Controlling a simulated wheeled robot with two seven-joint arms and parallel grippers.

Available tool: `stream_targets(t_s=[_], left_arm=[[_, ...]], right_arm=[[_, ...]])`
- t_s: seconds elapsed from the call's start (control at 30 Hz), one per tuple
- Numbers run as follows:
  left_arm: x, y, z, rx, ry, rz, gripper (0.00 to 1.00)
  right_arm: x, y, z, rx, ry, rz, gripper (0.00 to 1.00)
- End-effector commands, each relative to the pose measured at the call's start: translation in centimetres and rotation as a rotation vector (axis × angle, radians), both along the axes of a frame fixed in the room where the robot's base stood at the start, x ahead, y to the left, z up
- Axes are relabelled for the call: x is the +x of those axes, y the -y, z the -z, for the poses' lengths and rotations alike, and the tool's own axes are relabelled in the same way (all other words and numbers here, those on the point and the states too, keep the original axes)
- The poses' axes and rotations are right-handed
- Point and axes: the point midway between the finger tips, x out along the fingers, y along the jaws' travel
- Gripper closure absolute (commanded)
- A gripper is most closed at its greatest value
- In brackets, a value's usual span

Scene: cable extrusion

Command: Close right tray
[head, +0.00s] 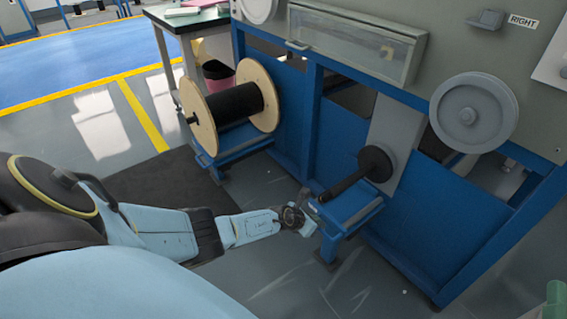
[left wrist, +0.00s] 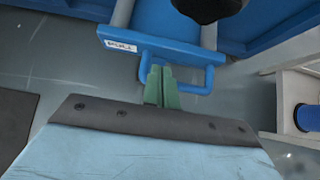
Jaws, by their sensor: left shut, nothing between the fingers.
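The right tray (head: 345,212) is a blue pull-out tray low on the machine front, sticking out toward me. A black spindle (head: 345,188) with a round flange lies over it. In the left wrist view the tray (left wrist: 165,40) has a blue bar handle (left wrist: 198,90) and a white label. My left gripper (head: 308,205) is at the tray's front end. Its green fingers (left wrist: 162,88) are shut and empty, at the handle's bar; whether they touch it I cannot tell. A green piece at the lower right edge of the head view looks like part of my right gripper (head: 555,300); its fingers are cut off.
A wooden-flanged spool (head: 235,105) with black cable sits on another blue tray to the left. The blue machine frame (head: 312,100) stands behind, with a grey wheel (head: 473,112) and a RIGHT sign (head: 523,21). Grey floor (head: 290,275) in front is clear.

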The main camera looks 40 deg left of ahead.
Motion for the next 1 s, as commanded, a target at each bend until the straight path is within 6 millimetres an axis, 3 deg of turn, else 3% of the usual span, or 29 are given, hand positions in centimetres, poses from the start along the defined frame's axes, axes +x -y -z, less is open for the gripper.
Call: stream_targets(t_s=[0.23,0.47,0.77,1.0], left_arm=[[-1.4,-0.3,-0.6,0.001,-0.003,0.003,1.0],[-2.2,-0.5,-1.3,0.001,-0.004,0.001,1.0],[-3.2,-0.7,-2.2,0.002,-0.004,0.002,1.0],[-4.0,-0.8,-2.9,0.001,-0.005,0.003,1.0]], right_arm=[[0.7,0.6,4.2,-0.082,-0.262,0.018,0.48],[0.1,1.5,8.2,-0.152,-0.5,0.034,0.48],[-2.3,3.2,13.0,-0.236,-0.812,0.057,0.48],[-5.5,4.9,16.1,-0.298,-1.065,0.076,0.48]])
